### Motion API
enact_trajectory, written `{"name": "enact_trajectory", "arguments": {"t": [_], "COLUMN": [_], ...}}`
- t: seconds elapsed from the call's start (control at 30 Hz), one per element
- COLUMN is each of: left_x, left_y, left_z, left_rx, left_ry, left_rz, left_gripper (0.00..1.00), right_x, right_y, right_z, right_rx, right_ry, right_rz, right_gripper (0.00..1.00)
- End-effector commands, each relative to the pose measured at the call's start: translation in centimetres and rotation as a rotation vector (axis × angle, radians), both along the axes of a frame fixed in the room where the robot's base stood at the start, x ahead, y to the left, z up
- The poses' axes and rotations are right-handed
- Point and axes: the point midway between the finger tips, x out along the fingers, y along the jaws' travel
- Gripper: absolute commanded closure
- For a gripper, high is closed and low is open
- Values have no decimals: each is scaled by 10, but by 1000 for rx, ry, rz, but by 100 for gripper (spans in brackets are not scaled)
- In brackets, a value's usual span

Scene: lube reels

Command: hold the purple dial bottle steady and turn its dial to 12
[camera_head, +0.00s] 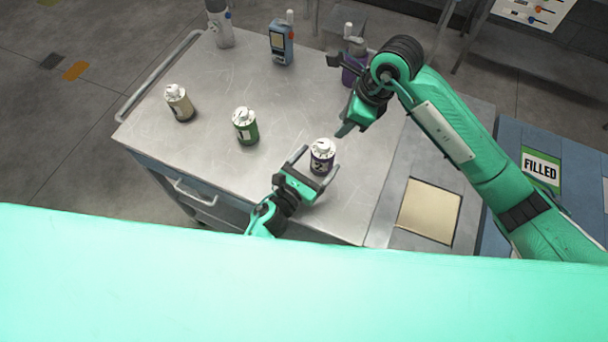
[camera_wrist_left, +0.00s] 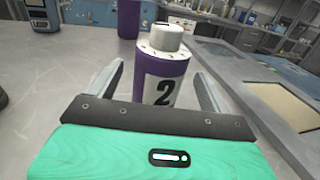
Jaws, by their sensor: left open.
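The purple dial bottle (camera_head: 322,157) stands upright on the metal cart top, with a white dial cap and a white label. In the left wrist view the bottle (camera_wrist_left: 162,75) shows a black 2 on its label; the dial's setting is too small to read. My left gripper (camera_head: 318,168) is open, with one finger on each side of the bottle and gaps visible beside it in the left wrist view. My right gripper (camera_head: 350,130) is above and to the right of the bottle, apart from it; its fingers are too unclear to tell open from shut.
A green bottle (camera_head: 246,127) and a cream bottle (camera_head: 179,103) stand to the left on the cart top (camera_head: 215,75). A blue device (camera_head: 281,43) and a larger purple container (camera_head: 353,68) stand at the back. A tan panel (camera_head: 429,211) and a FILLED sign (camera_head: 541,170) are right.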

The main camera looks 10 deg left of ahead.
Motion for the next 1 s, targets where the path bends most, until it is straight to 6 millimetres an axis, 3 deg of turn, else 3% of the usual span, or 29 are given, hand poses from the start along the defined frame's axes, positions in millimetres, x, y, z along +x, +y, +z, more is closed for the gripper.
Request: {"name": "enact_trajectory", "arguments": {"t": [0.1,0.3,0.7,1.0], "left_x": [18,37,42,41], "left_y": [-10,-21,-24,-24], "left_z": [0,0,0,0], "left_rx": [-1,-1,0,0], "left_ry": [-1,1,1,1], "left_rz": [1,0,1,1], "left_gripper": [18,18,18,75], "right_x": [0,0,0,0], "right_y": [0,0,0,0], "right_z": [0,0,0,0], "right_rx": [0,0,0,0], "right_ry": [0,0,0,0], "right_rz": [0,0,0,0], "right_gripper": [64,64,64,62]}}
